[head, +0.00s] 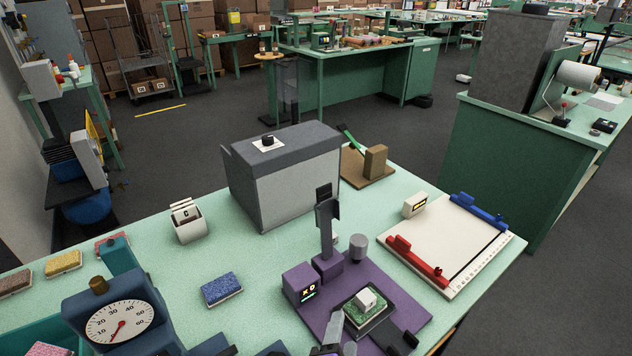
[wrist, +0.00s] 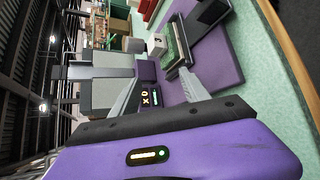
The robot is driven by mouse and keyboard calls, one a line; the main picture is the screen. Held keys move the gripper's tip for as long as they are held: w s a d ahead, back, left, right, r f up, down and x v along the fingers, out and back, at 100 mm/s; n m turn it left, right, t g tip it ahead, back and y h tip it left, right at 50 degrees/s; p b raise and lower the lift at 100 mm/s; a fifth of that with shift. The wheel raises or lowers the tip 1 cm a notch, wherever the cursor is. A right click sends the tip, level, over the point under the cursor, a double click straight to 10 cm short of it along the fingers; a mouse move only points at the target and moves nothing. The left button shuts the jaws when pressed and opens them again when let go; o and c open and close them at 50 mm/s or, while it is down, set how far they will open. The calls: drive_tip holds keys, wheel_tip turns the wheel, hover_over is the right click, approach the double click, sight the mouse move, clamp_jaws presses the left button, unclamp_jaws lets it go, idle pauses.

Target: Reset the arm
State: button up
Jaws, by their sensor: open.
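My gripper (head: 343,332) is at the bottom of the head view, in front of the purple machine (head: 329,269). In the wrist view its two grey fingers are spread, and my gripper (wrist: 160,88) is open with nothing between the fingers. Beyond the fingers is the purple machine (wrist: 215,62) with its small lit display (wrist: 150,97). Most of my arm is out of view.
A dial gauge (head: 119,323) stands at lower left. A blue tufted sample (head: 222,289) lies left of the machine. A large grey box (head: 292,190) stands behind it. A white board (head: 450,242) with red and blue clamps is on the right. Bare green tabletop lies between them.

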drive_tip(key=s+m+y, duration=0.1)
drive_tip(key=s+f+m+y, duration=0.1)
drive_tip(key=s+a+m+y, duration=0.1)
drive_tip(key=y, duration=0.1)
drive_tip(key=shift+s+f+m+t, duration=0.3)
drive_tip(key=shift+s+f+t, duration=0.1)
drive_tip(key=s+m+y, duration=0.1)
drive_tip(key=s+m, duration=0.1)
drive_tip(key=s+d+r+m+y, duration=0.1)
drive_tip(key=s+m, duration=0.1)
drive_tip(key=s+d+r+m+t+y, duration=0.1)
drive_tip(key=s+m, duration=0.1)
drive_tip(key=s, duration=0.1)
drive_tip(key=shift+d, duration=0.25)
drive_tip(key=s+d+r+m+h, duration=0.2)
drive_tip(key=s+d+m, duration=0.3)
drive_tip(key=s, duration=0.4)
drive_tip(key=s+d+r+m+h+b, duration=0.1)
drive_tip(key=s+d+r+m+h, duration=0.1)
drive_tip(key=s+d+m, duration=0.4)
drive_tip(key=s+d, duration=0.2)
drive_tip(key=s, duration=0.2)
drive_tip(key=shift+d, duration=0.25)
